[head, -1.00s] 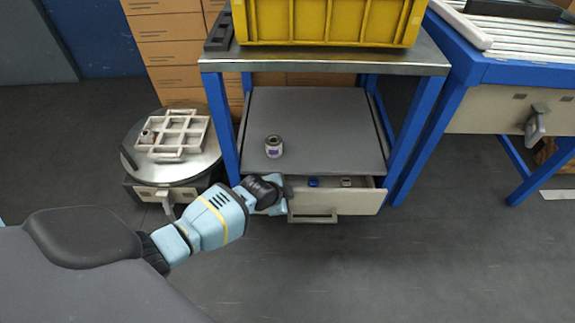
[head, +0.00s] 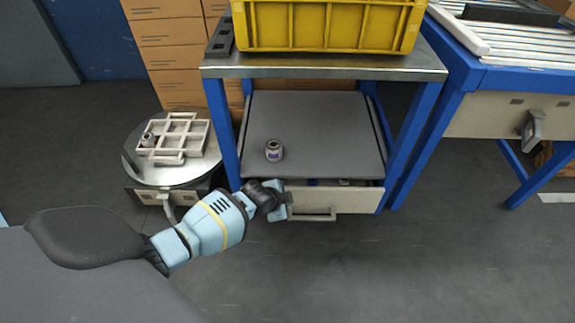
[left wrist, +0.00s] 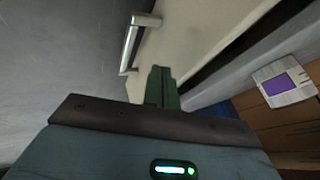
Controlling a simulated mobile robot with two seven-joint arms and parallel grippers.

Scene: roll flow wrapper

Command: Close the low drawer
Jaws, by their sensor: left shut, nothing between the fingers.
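The low drawer (head: 345,200) is the cream-fronted drawer under the grey lower shelf of the blue-legged table. It stands slightly open, with a narrow gap along its top edge. Its bar handle (head: 312,216) is on the front. My left gripper (head: 286,200) is shut and empty at the left part of the drawer front. In the left wrist view the shut fingers (left wrist: 162,88) point at the cream front, beside the handle (left wrist: 134,42). I cannot tell exactly whether they touch it. My right gripper is not in view.
A small tin (head: 274,151) stands on the lower shelf (head: 330,130). A yellow crate (head: 325,22) is on the table top. A round turntable (head: 150,175) with a divided tray is at the left. A blue roller table (head: 500,75) is at the right. The floor in front is clear.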

